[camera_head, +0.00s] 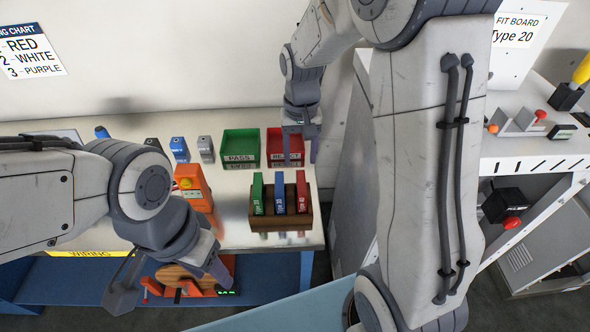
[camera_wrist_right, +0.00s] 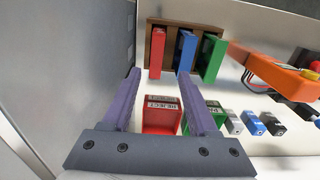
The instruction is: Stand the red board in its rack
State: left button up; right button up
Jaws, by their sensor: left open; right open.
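The red board (camera_head: 302,190) stands upright in the right end of the brown wooden rack (camera_head: 281,224), beside a blue board (camera_head: 280,191) and a green board (camera_head: 258,192). The right wrist view also shows the red board (camera_wrist_right: 157,54), at the left end of the row. My right gripper (camera_head: 300,153) is open and empty over the red reject bin, behind the rack and apart from the red board; its fingers also show in the right wrist view (camera_wrist_right: 160,80). My left gripper (camera_head: 176,288) is open at the table's front edge, left of the rack.
A green PASS bin (camera_head: 241,146) and a red REJECT bin (camera_head: 286,158) stand behind the rack. An orange device (camera_head: 193,188) stands left of it, with several small blocks behind. A round wooden item (camera_head: 180,276) lies below my left gripper.

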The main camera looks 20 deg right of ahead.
jog(key=s+a+r+n, duration=0.4)
jog(key=s+a+n, duration=0.1)
jog(key=s+a, duration=0.6)
jog(key=s+a+n+y, duration=0.1)
jog(key=s+n, duration=0.4)
jog(key=s, duration=0.7)
jog(key=shift+s+a, duration=0.2)
jog(key=shift+a, duration=0.5)
jog(key=shift+r, duration=0.15)
jog(key=shift+c, duration=0.3)
